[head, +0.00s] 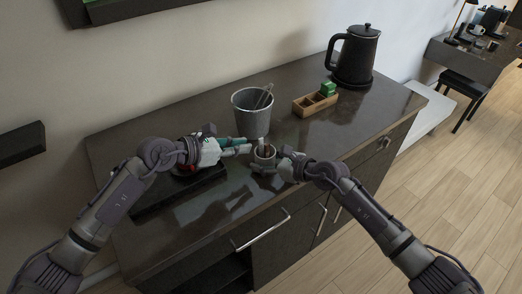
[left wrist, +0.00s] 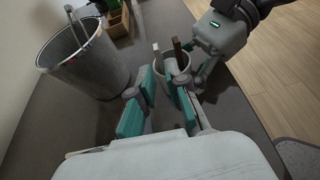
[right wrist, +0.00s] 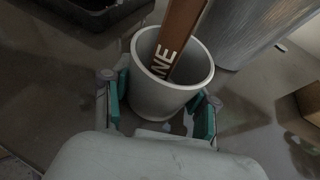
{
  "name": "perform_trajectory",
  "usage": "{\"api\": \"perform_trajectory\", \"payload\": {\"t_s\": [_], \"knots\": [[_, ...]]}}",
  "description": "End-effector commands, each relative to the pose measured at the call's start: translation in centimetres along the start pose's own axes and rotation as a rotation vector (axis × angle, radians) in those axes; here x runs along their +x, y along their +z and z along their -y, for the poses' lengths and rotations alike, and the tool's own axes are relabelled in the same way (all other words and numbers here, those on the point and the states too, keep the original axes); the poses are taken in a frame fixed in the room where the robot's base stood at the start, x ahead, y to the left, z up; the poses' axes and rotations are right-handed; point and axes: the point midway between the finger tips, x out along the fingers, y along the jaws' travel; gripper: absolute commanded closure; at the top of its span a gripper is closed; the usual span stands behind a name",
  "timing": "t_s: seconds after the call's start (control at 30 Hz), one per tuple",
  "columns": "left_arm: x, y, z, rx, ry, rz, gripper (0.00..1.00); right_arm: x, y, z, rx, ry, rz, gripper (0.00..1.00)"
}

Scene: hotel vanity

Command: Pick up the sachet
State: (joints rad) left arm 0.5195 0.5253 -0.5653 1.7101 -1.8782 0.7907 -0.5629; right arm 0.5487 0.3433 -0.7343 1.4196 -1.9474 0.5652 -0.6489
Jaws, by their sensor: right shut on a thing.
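A small grey cup (head: 264,160) stands on the dark counter, between my two grippers. A brown sachet (right wrist: 178,40) with pale letters stands in it, leaning, its lower end hidden inside the cup; it also shows in the left wrist view (left wrist: 178,46). A paler slim stick (left wrist: 156,52) stands beside it in the cup. My right gripper (right wrist: 160,112) is shut on the cup, one finger on each side. My left gripper (left wrist: 166,98) is open and empty, its fingers pointing at the cup from the left, with the sachet just beyond the fingertips.
A grey metal bucket (head: 252,118) with a utensil in it stands behind the cup. A wooden box (head: 308,106) holding a green item (head: 328,89) and a black kettle (head: 355,58) stand further right. A black tray (head: 180,193) lies under my left arm. The front right counter is clear.

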Motion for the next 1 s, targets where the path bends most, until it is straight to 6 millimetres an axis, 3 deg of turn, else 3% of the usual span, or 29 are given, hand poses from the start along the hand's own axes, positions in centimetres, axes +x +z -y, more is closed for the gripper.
{"api": "perform_trajectory", "payload": {"t_s": [0.17, 0.5, 0.77, 0.87, 1.0], "knots": [[1.3, 0.0, 0.0, -0.001, -0.002, 0.0, 0.85, 0.0, -0.1, 0.0, 0.0, 0.0, -0.001, 0.79], [5.7, 0.0, -0.1, -0.002, -0.001, -0.001, 0.85, 0.0, 0.0, 0.0, 0.0, 0.0, -0.001, 0.79], [5.9, 0.0, -0.1, 0.0, -0.001, -0.002, 0.85, 0.0, -0.1, 0.0, 0.0, 0.0, -0.001, 0.79], [5.9, 0.0, -0.1, 0.0, -0.001, -0.002, 1.0, 0.0, -0.1, 0.0, 0.0, 0.0, -0.001, 0.79], [5.9, -0.1, -0.1, -0.001, -0.001, -0.002, 1.0, 0.0, -0.1, 0.0, 0.0, 0.0, -0.001, 0.79]]}}
